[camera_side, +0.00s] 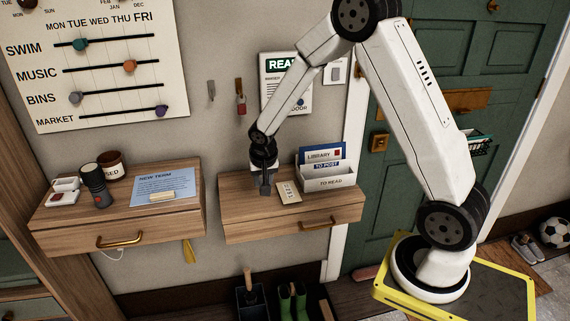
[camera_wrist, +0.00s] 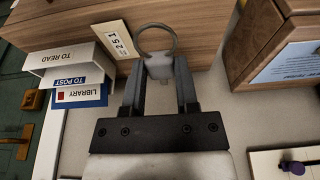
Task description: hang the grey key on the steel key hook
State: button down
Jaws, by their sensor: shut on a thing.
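My gripper (camera_side: 265,183) is low over the right wall drawer unit, just left of the cream tag. In the wrist view my gripper (camera_wrist: 160,75) has its fingers shut on the grey key (camera_wrist: 160,68). A round metal ring (camera_wrist: 157,40) extends past the fingertips, over the wood top. In the side view the key is mostly hidden by the fingers, and I cannot tell whether it touches the top. The grey steel hook (camera_side: 211,90) is on the wall, up and left of my gripper, with nothing clearly hanging on it.
The right drawer unit (camera_side: 235,207) bears a cream number tag (camera_side: 289,193) and a white letter holder (camera_side: 328,183). The left drawer unit (camera_side: 60,235) holds a torch (camera_side: 96,186), a pot (camera_side: 111,164) and a blue notice (camera_side: 160,181). A sign (camera_side: 275,98) hangs behind my arm.

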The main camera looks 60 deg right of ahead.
jog(key=shift+r, duration=0.1)
dwell(0.3)
notch_tip(320, 180, up, 19)
jog(key=g+y, duration=0.2)
jog(key=w+a+m+t+h, duration=0.1)
jog(key=w+m+t+h, duration=0.45)
jog(key=m, duration=1.25)
jog(key=w+m+t+h, duration=0.25)
jog(key=w+m, duration=0.55)
jog(key=m, duration=1)
jog(key=shift+t+h, duration=0.4)
jog(key=shift+w+a+f, duration=0.1)
jog(key=shift+f, duration=1.05)
jog(key=shift+w+a+f, duration=0.1)
jog(key=shift+f, duration=1)
